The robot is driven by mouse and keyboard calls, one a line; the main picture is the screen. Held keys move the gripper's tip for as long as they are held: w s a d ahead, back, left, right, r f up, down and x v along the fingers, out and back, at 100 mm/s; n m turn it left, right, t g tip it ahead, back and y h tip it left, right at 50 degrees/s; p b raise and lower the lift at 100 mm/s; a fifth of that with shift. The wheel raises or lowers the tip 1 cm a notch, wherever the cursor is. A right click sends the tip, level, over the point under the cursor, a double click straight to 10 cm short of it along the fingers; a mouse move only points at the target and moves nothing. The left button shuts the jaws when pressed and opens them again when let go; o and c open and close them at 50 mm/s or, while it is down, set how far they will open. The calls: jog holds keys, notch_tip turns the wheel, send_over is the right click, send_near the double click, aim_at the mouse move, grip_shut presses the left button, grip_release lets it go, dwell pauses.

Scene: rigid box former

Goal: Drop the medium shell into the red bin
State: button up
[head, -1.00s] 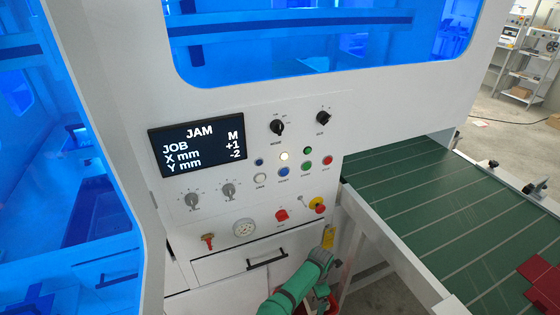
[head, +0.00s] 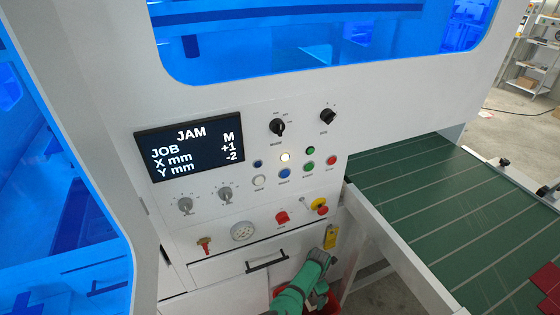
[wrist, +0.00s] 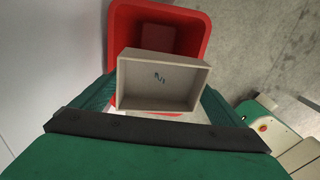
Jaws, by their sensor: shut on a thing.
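The medium shell (wrist: 160,82), a shallow grey-beige open box with a small dark mark on its floor, is held between the fingers of my gripper (wrist: 160,100) in the wrist view. The red bin (wrist: 199,38) opens beneath and beyond the shell, which overlaps the near part of its mouth; the height between them is hard to tell. In the head view, my green arm covers much of the red bin (head: 333,298), at the bottom. The shell cannot be made out there.
The white machine's panel has a JAM screen (head: 190,148), knobs, buttons and a drawer handle (head: 267,262). A green conveyor (head: 440,205) runs to the right, with a red piece (head: 546,288) on it. Grey floor (wrist: 260,50) shows right of the bin.

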jog(key=shift+f, duration=0.4)
jog(key=o, duration=0.8)
jog(key=shift+o, duration=0.2)
notch_tip(320, 180, up, 11)
jog(key=shift+f, duration=0.15)
